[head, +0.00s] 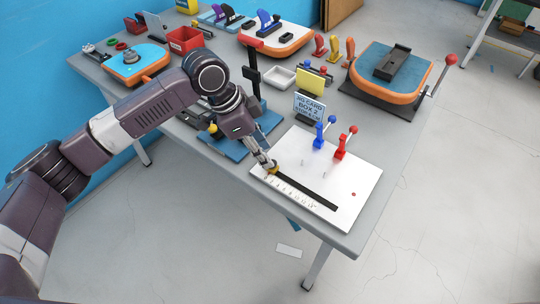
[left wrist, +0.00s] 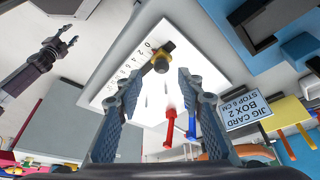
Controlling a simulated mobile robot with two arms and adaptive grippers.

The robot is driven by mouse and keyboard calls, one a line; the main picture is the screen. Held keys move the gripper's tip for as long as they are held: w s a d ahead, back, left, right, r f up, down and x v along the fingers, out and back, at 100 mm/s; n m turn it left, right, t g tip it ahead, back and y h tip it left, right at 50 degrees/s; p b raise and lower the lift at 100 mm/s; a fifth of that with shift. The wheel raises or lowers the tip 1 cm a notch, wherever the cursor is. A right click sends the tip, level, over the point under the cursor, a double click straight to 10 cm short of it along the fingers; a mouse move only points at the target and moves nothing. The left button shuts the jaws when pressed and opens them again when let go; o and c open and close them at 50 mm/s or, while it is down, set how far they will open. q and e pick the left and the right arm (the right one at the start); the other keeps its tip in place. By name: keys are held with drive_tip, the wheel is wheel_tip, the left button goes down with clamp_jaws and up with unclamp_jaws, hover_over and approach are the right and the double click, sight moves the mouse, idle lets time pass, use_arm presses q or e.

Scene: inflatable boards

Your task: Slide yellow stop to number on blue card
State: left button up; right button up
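The yellow stop (head: 275,170) sits at the upper left end of the black slot in the white jig board (head: 345,185). In the left wrist view the stop (left wrist: 153,68) has a dark round knob and lies near the 0 and 2 of the printed scale. My left gripper (head: 269,166) is at the stop; in its wrist view its fingers (left wrist: 160,88) are spread, with the stop beyond and between the tips. The blue card (head: 309,107) stands behind the board and reads "JIG CARD BOX 2 STOP 6 CM". My right gripper (left wrist: 70,38) shows only in the left wrist view, fingers apart.
A blue toggle clamp (head: 320,138) and a red one (head: 342,147) stand at the board's back edge. A yellow card (head: 310,82) stands behind the blue card. An orange-rimmed blue board (head: 419,75) lies at the right. The table's front edge is close to the jig board.

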use_arm(q)
drive_tip(key=x, duration=0.3)
drive_tip(key=shift+w+d+f, duration=0.1)
drive_tip(key=shift+w+f, duration=0.1)
drive_tip(key=shift+f, duration=0.15)
drive_tip(key=shift+d+f, duration=0.1)
drive_tip(key=shift+f, duration=0.25)
drive_tip(key=c, duration=0.9)
clamp_jaws()
use_arm(e)
drive_tip(key=shift+a+r, duration=0.1)
drive_tip(key=shift+r, duration=0.15)
use_arm(q)
drive_tip(key=shift+d, duration=0.1)
